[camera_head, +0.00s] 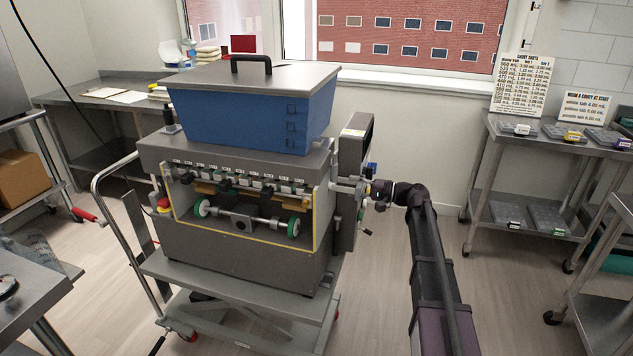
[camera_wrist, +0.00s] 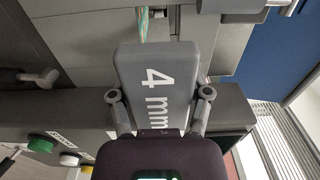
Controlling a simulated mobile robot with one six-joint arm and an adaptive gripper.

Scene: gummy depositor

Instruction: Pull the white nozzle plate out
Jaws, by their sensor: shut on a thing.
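The depositor (camera_head: 235,160) stands on a cart, with a blue hopper on top. My gripper (camera_head: 373,194) is at its right side. In the wrist view my gripper (camera_wrist: 160,97) has a finger on each side of a grey block marked "4 mm" (camera_wrist: 155,75) and is shut on it. This block looks like the end handle of the nozzle plate. A pale piece (camera_head: 345,188) shows between the machine's side and my gripper in the head view. The rest of the plate is hidden, and I cannot tell how far it sticks out.
Green and white buttons (camera_wrist: 42,144) show at lower left in the wrist view. A steel table (camera_head: 480,135) with trays stands further right, with clear floor between.

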